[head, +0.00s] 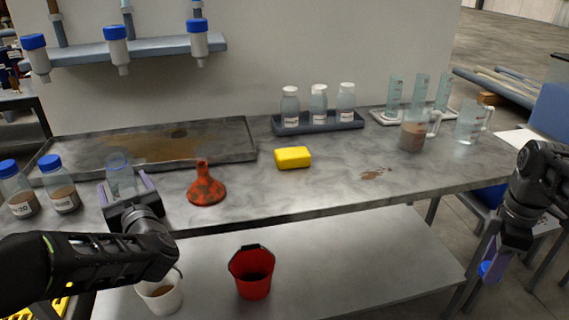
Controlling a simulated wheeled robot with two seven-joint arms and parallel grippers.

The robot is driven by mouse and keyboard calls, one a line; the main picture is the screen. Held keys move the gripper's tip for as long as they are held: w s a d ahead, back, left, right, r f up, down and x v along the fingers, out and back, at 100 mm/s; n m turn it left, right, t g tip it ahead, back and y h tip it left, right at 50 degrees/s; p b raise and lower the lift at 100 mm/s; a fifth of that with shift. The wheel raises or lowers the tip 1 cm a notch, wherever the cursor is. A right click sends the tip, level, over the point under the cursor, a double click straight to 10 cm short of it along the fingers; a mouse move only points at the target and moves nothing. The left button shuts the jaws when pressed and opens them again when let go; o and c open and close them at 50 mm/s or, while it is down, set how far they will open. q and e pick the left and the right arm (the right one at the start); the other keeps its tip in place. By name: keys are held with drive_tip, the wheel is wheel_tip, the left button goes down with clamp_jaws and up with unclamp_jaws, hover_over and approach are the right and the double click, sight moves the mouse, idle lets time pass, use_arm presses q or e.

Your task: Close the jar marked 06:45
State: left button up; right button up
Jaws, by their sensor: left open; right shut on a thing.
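An open clear jar (121,174) without a lid stands on the steel table at the left; its label is hidden. My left gripper (128,192) is open with its fingers at either side of this jar's lower part; I cannot tell if they touch it. My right gripper (494,262) is shut on a blue lid (490,271), held low beyond the table's right end. Two jars with blue lids and brown contents, a left one (20,197) and a right one (62,192), stand left of the open jar; their labels are too small to read surely.
Behind are a shallow tray (230,140) and a rack (290,129) of white-capped bottles. Measuring jugs (468,122) stand right. Buckets (253,275) sit on the lower shelf.

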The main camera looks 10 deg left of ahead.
idle(0.4)
